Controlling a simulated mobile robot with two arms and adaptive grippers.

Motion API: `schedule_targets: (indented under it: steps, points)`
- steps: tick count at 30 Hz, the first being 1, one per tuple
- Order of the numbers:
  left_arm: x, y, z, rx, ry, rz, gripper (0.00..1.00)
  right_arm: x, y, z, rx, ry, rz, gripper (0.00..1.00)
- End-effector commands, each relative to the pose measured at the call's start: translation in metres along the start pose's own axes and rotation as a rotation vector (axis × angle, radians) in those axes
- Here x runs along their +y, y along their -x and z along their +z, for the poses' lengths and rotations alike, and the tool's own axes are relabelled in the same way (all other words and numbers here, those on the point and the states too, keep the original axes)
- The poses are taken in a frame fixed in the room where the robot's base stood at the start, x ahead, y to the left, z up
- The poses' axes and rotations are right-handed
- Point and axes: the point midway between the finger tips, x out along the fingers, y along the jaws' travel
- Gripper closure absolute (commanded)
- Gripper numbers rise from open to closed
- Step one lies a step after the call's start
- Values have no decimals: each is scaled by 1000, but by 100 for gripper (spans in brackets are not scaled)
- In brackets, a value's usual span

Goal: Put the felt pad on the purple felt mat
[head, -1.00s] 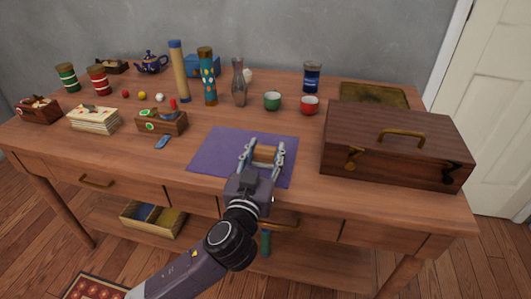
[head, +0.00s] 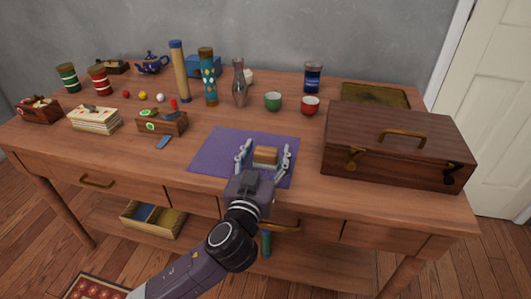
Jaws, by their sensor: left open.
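The felt pad (head: 265,156), a small tan and brown block, sits on the purple felt mat (head: 218,150), towards the mat's right front part. My left gripper (head: 264,150) is open around it, one finger on each side, with gaps between the fingers and the pad. The gripper body hides the pad's near lower edge and part of the mat's front edge. My right gripper is not in view.
A large wooden case (head: 395,148) stands right of the mat. A green cup (head: 273,101), a red cup (head: 310,105) and a glass vase (head: 239,85) stand behind it. A small wooden box (head: 162,123) and a blue object (head: 163,142) lie left.

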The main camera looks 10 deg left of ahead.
Motion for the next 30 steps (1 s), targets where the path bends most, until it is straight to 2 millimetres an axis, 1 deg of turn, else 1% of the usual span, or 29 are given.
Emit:
schedule_targets:
  steps: [4,5,6,7,15,18,21,24,30]
  points:
    - [0,0,-3,1,0,0,42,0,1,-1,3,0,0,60]
    - [0,0,-4,1,0,1,42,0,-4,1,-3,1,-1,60]
    - [1,5,-2,-2,2,2,42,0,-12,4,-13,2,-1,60]
    - [1,11,-1,-3,2,2,42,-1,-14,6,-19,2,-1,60]
    - [0,69,0,-5,4,1,42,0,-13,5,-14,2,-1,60]
    - [1,87,-1,-4,3,2,42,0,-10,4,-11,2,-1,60]
    - [1,102,-1,-3,3,1,42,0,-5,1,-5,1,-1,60]
    - [0,112,-2,-2,2,1,42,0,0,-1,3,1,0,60]
    - [0,120,-3,1,1,0,42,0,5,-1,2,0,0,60]
